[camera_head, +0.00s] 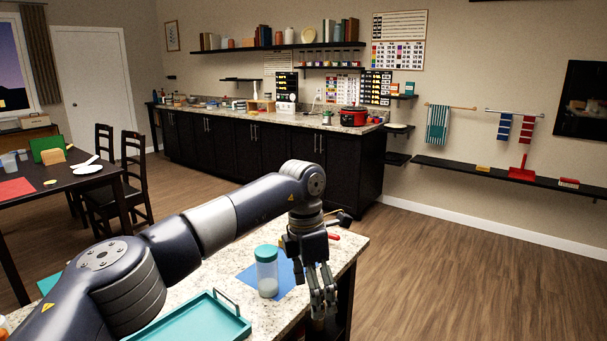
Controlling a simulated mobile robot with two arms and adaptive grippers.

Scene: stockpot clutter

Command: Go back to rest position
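My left arm reaches in from the lower left, across the speckled counter (345,258) in front of me. My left gripper (322,306) hangs fingers-down at the counter's right edge. Nothing shows between its fingers, but how far apart they are is unclear from this angle. A clear jar with a teal lid (267,272) stands on the counter to the left of the gripper, on or beside a blue sheet (290,283). My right gripper is out of view.
A teal tray (205,322) with raised handles lies under my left arm. A red-handled item (333,236) and a dark item (345,219) lie behind the gripper. Wooden floor (450,280) is open to the right. A dark table with chairs (128,175) stands left.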

